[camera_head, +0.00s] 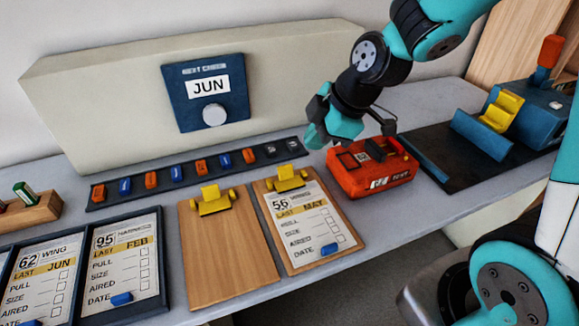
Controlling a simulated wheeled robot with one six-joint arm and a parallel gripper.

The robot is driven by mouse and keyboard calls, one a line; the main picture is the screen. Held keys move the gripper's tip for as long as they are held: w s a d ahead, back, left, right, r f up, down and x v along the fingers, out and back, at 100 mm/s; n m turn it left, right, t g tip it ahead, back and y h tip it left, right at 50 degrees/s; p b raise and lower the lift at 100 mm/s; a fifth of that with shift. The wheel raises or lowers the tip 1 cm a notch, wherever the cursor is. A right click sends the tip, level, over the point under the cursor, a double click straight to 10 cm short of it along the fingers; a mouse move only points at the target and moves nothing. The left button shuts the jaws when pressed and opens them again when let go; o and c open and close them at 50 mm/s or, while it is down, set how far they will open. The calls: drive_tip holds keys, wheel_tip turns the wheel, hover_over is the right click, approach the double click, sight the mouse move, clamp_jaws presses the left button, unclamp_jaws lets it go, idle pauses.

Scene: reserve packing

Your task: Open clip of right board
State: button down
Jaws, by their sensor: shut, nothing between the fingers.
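The right board (344,244) is a brown clipboard lying on the grey counter. It bears a white card (305,218) reading 56 and MAY, with a blue slider near its bottom. Its yellow clip (287,178) sits at the board's top edge, over the card's top; I cannot tell if it is raised. My gripper (317,138), with teal fingers, is shut and empty. In the picture it is above and right of the clip, apart from it, near the back left of a red box.
The red box (372,182) stands right of the board. A bare left board (226,255) has its own yellow clip (211,201). Behind lies a dark strip (101,191) of coloured pieces. A blue and yellow device (500,112) stands at the right.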

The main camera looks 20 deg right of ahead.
drive_tip(key=shift+w+d+f+n+t, duration=0.3)
drive_tip(key=shift+w+d+f+n, duration=0.3)
drive_tip(key=shift+w+d+f, duration=0.2)
approach(282, 170)
drive_tip(key=f, duration=0.1)
drive_tip(key=s+a+f, duration=0.1)
drive_tip(key=f, duration=0.1)
drive_tip(key=shift+s+a+f, duration=0.2)
drive_tip(key=shift+a, duration=0.2)
drive_tip(key=shift+w+f+p, duration=0.2)
drive_tip(key=shift+w+f, duration=0.05)
drive_tip(key=shift+w, duration=0.35)
drive_tip(key=shift+w+f+p, duration=0.15)
drive_tip(key=shift+w+f, duration=0.1)
drive_tip(key=shift+w, duration=0.35)
drive_tip(key=shift+w+f, duration=0.35)
drive_tip(key=shift+w, duration=0.3)
drive_tip(key=shift+p, duration=0.3)
